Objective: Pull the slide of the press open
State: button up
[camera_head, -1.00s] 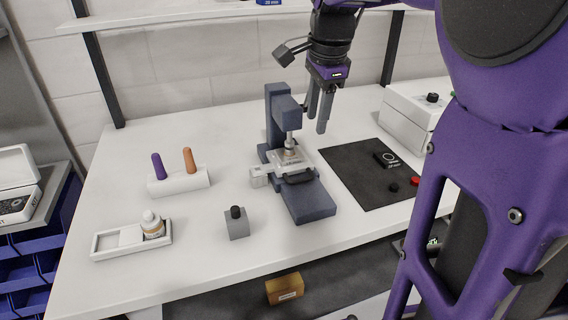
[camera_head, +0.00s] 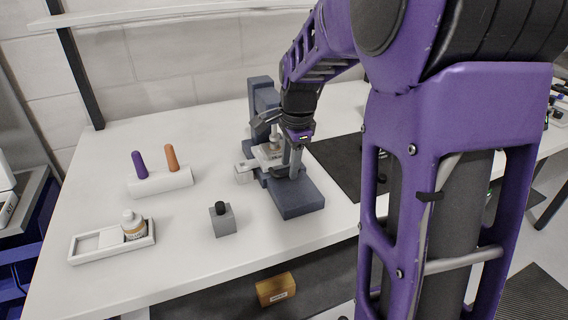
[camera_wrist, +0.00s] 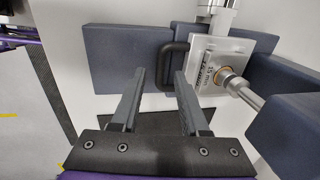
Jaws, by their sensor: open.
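The press (camera_head: 298,200) is dark blue-grey and stands on the white bench. Its column rises at the back. The silver slide (camera_head: 266,155) sits under the ram and also shows in the wrist view (camera_wrist: 202,58). A black U-shaped handle (camera_wrist: 162,62) is fixed to the slide's front. My gripper (camera_wrist: 160,74) is open and empty, pointing down at the press. In the wrist view the handle's bar appears between the fingertips. I cannot tell whether the fingers touch it.
Left of the press are a grey block with a black knob (camera_head: 222,219), a white holder (camera_head: 160,182) with purple and orange pegs, and a white tray (camera_head: 85,246) with a bottle. A dark mat (camera_head: 335,160) lies to the right, partly behind my arm. The front bench strip is clear.

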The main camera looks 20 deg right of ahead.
jog(key=shift+w+f, duration=0.15)
jog(key=shift+f, duration=0.55)
grip_shut()
dwell(1.0)
